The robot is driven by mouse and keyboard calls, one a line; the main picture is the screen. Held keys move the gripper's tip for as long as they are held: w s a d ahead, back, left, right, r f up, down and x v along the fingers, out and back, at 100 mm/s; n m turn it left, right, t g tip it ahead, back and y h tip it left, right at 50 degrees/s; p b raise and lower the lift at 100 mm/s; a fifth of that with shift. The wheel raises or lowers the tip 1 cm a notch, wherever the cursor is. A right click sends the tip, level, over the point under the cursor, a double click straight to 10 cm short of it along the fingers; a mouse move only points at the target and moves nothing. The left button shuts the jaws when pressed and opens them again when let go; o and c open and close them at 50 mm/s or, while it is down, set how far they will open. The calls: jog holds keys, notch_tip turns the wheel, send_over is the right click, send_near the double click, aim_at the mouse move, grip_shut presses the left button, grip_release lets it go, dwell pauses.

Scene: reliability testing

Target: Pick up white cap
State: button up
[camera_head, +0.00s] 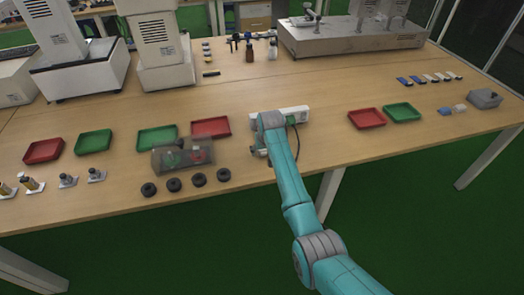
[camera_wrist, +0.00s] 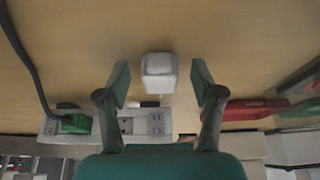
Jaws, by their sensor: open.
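A small white block-like piece with rounded edges, seemingly the white cap (camera_wrist: 159,66), sits on the wooden table in the wrist view. My gripper (camera_wrist: 160,84) is open, with one finger on each side of the cap and a visible gap to both. I cannot tell whether the fingertips are down at the cap's height. In the head view my gripper (camera_head: 260,151) is low over the table's front part, mostly hidden by my arm. The cap cannot be made out there.
A white power strip (camera_head: 291,113) lies just behind my gripper; its green plug (camera_wrist: 77,123) and black cable show in the wrist view. A red tray (camera_head: 211,127) and a clear box (camera_head: 183,156) stand to the left. Another red tray (camera_head: 367,118) is to the right.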

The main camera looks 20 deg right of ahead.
jog(key=c, duration=0.9)
jog(key=shift+c, duration=0.2)
notch_tip(320, 180, up, 10)
